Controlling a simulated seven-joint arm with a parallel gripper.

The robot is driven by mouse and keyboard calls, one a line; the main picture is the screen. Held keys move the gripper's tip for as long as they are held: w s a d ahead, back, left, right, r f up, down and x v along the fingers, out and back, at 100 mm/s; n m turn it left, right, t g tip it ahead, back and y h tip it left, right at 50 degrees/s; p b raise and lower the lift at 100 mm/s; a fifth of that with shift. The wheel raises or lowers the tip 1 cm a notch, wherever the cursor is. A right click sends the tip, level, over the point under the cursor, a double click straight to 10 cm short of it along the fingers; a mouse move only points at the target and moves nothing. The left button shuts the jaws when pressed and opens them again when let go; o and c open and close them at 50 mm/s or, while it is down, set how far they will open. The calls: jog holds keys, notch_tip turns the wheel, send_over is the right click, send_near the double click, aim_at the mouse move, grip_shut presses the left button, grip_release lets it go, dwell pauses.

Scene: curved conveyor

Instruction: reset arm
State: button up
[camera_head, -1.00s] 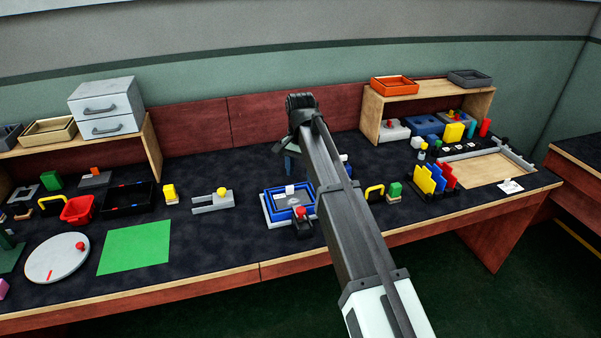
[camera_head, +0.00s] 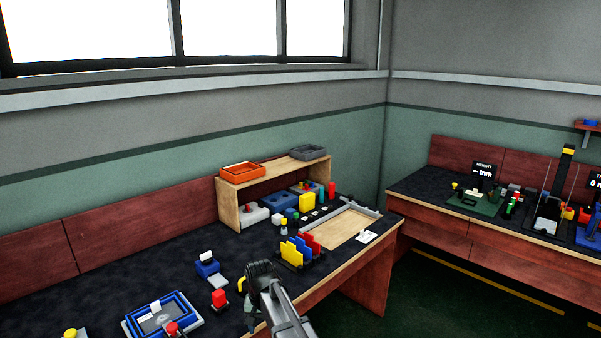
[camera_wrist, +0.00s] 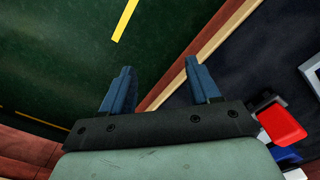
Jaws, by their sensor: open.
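My gripper shows in the wrist view (camera_wrist: 158,88) with its two blue fingers apart and nothing between them. It is open, over the table's front edge, with the dark green floor beyond. In the head view my arm reaches up from the bottom to the front edge of the table (camera_head: 95,262). The fingertips are hard to make out there. A red block (camera_wrist: 282,124) lies to the right of my gripper in the wrist view, apart from it.
A blue tray (camera_head: 197,318) is left of my arm, with a red block (camera_head: 218,298) nearby. A rack of coloured plates (camera_head: 298,252) stands behind my arm. A wooden shelf (camera_head: 228,205) is at the back. A second workbench (camera_head: 440,243) is at right, with floor between.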

jog(key=s+d+f, duration=0.5)
jog(key=d, duration=0.4)
jog(key=s+d+f, duration=0.4)
jog(key=d+f, duration=0.1)
jog(key=d, duration=0.5)
jog(key=s+d+f, duration=0.5)
jog(key=d, duration=0.4)
jog(key=s+f+g, duration=0.3)
jog(key=s+f, duration=0.7)
jog(key=s, duration=0.4)
jog(key=s+f+g, duration=0.3)
jog(key=s+f, duration=0.8)
jog(key=s, duration=0.4)
jog(key=shift+d+g, duration=0.15)
jog(key=shift+g, duration=0.25)
